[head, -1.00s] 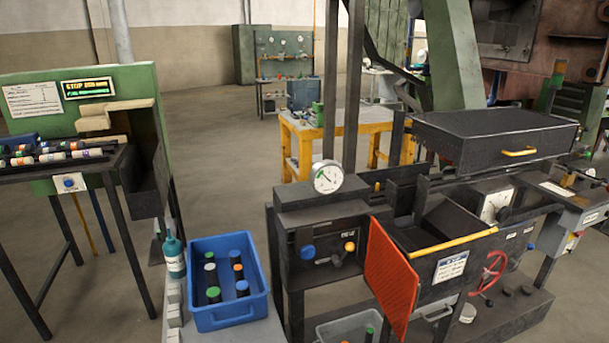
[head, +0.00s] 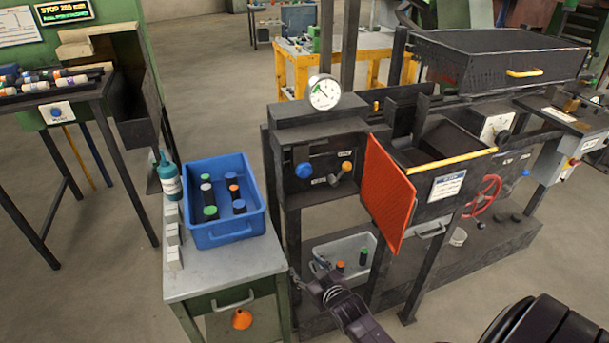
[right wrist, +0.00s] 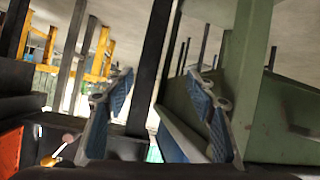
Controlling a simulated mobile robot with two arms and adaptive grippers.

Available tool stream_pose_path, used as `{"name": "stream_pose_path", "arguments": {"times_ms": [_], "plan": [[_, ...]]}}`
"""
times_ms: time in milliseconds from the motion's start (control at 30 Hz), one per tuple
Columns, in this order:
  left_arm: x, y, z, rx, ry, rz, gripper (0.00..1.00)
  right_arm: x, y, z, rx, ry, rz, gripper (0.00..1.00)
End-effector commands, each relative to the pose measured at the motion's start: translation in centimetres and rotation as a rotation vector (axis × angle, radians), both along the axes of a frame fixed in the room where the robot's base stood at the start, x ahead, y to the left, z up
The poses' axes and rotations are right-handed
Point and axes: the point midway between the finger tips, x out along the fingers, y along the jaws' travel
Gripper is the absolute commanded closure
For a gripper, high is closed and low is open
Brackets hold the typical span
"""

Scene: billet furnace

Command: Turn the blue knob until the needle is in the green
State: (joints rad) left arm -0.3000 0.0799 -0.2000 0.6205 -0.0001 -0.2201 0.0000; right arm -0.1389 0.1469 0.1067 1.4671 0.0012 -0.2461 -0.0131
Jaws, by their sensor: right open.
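The blue knob (head: 304,171) is on the left of the dark furnace panel. A round white gauge (head: 323,91) stands above the panel. Its dark needle appears to point up and left; it is too small to tell where it lies against the green. My right gripper (head: 311,271) is low in front of the furnace, below the knob and well apart from it. In the right wrist view its two blue-padded fingers (right wrist: 155,105) are spread with nothing between them. The blue knob is not seen there. My left gripper is not in view.
An orange knob (head: 347,166) with a lever is right of the blue knob. A red-orange door (head: 387,193) juts out to the right. A blue bin (head: 222,238) and a bottle (head: 169,178) stand on the left bench. A grey bin (head: 324,248) sits below the panel.

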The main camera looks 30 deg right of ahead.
Motion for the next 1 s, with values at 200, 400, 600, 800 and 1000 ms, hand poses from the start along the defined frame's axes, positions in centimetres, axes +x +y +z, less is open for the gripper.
{"name": "stream_pose_path", "arguments": {"times_ms": [200,400,600,800,1000], "plan": [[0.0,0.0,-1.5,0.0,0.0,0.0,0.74,5.0,-4.3,17.7,-0.074,-0.333,-0.048,0.49],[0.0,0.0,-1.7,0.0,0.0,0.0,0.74,5.2,-5.5,24.4,-0.107,-0.45,-0.064,0.49],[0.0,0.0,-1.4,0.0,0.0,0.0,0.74,7.2,-6.1,25.0,-0.108,-0.458,-0.065,0.49],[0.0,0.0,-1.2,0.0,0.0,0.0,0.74,10.2,-6.8,24.9,-0.107,-0.458,-0.065,0.49],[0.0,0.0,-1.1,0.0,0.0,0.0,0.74,12.2,-7.2,24.8,-0.108,-0.456,-0.064,0.49]]}}
